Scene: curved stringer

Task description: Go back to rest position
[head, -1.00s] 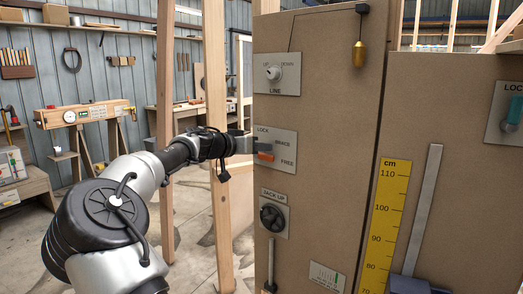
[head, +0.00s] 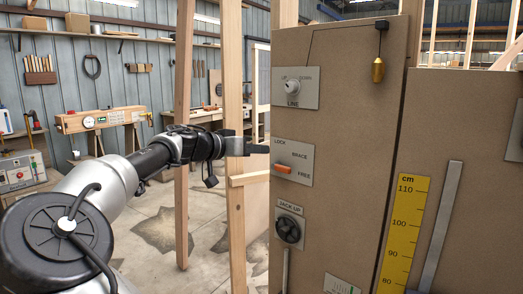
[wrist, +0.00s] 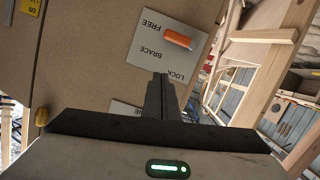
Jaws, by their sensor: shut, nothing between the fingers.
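My gripper (head: 262,149) is shut and empty at the end of my arm, which reaches in from the lower left in the head view. Its tips are just left of the brown panel (head: 345,130), apart from the orange lever (head: 283,169) on the LOCK/BRACE/FREE plate (head: 305,178). In the wrist view the closed fingers (wrist: 160,85) point toward the same plate (wrist: 147,62), with the orange lever (wrist: 178,39) beyond them near FREE.
A LINE knob (head: 293,87), a JACK UP knob (head: 289,229) and a hanging brass weight (head: 378,70) are on the panel. A yellow cm scale (head: 404,230) stands right. Wooden posts (head: 183,130) rise near my arm. A workbench (head: 105,120) is behind.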

